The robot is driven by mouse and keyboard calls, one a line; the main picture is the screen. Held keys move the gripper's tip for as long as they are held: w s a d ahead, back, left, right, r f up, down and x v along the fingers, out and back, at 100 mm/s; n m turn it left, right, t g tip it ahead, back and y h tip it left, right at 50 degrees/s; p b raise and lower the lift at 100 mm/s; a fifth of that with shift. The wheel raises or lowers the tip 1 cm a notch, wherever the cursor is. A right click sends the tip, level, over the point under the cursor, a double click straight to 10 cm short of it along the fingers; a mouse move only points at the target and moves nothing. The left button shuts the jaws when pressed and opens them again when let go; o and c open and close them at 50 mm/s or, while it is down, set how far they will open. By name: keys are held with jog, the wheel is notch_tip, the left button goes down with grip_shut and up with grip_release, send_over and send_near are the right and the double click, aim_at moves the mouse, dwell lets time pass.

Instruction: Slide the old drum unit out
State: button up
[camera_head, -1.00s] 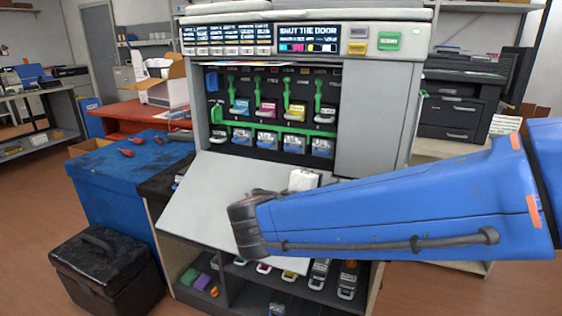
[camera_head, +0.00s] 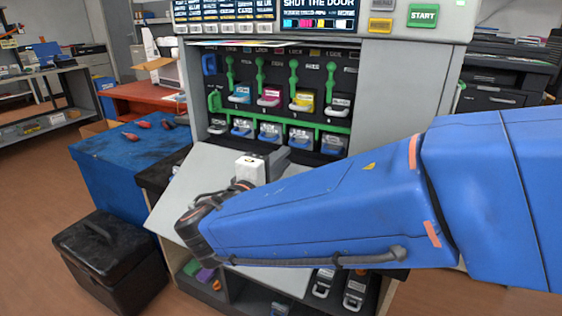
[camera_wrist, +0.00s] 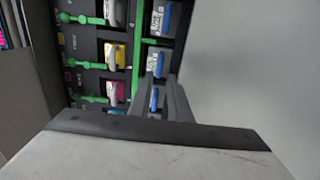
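Drum units with blue and white fronts (camera_head: 269,133) sit in a row behind a green rail in the open grey machine. The frames do not tell which drum is the old one. My gripper (camera_head: 283,156) is over the lowered door, in front of the row and a little below it. In the wrist view my gripper's (camera_wrist: 160,80) two dark fingers stand apart, and the blue handle of one drum (camera_wrist: 154,99) shows between them. I see no contact with it. Another drum (camera_wrist: 157,55) shows just above the fingers.
Toner cartridges with green levers, including a yellow one (camera_head: 303,100), sit above the drums. The lowered grey door (camera_head: 178,205) slopes beneath my arm. A blue-topped bench (camera_head: 130,150) and a black box (camera_head: 112,255) stand at left. The machine's plain side panel (camera_head: 400,90) is at right.

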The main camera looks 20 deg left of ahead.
aim_at(296, 146)
jog(key=shift+w+d, duration=0.2)
jog(key=shift+w, duration=2)
jog(key=shift+w+d, duration=0.2)
jog(key=shift+w, duration=2)
grip_shut()
